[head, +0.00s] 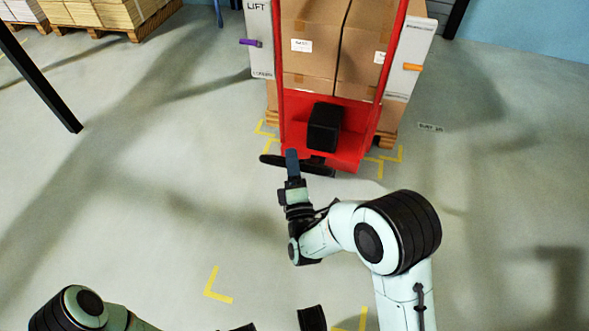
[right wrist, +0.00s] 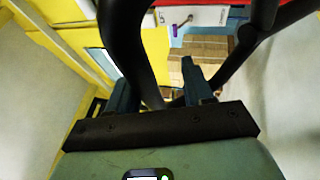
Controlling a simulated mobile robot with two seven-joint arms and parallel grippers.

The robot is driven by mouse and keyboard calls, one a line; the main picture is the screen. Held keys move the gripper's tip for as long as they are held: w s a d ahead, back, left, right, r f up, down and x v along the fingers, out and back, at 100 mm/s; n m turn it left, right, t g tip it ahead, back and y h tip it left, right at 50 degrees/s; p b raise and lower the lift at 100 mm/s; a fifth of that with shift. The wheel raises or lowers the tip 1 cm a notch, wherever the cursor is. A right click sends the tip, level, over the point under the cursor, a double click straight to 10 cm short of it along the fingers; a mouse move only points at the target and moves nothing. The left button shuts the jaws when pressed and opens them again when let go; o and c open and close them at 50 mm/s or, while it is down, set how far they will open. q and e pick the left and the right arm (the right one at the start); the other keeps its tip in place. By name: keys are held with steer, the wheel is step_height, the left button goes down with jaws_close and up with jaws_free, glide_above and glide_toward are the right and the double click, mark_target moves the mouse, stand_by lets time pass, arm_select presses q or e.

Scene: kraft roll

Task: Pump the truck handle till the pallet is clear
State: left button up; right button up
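The red pallet truck (head: 352,152) stands upright at top centre in the head view, its black handle (head: 318,169) sticking out at the front. A pallet (head: 386,139) loaded with cardboard boxes (head: 312,50) stands behind its frame; I cannot tell whether the pallet touches the floor. My right gripper (head: 292,160) is at the left part of the handle. In the right wrist view its two fingers (right wrist: 158,92) are apart, with a black handle bar (right wrist: 128,35) passing between them and a gap beside the right finger.
A white panel marked LIFT (head: 259,40) with a purple tab stands left of the load. A similar panel (head: 409,62) with an orange tab stands right. Yellow corner marks (head: 216,286) lie on the open grey floor.

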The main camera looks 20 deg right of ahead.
arm_select(q)
steer(key=shift+t, duration=0.5)
steer(key=shift+w+d+r+p, duration=0.15)
steer(key=shift+w+r+p, duration=0.3)
steer(key=shift+w+r, duration=0.35)
steer(key=shift+w+d+r+p, duration=0.1)
steer(key=shift+w+r+p, duration=0.3)
steer(key=shift+w+r, duration=0.4)
arm_select(e)
steer(key=v, duration=1.3)
arm_select(q)
steer(key=shift+f, duration=0.1)
arm_select(e)
steer(key=shift+s+f, duration=0.1)
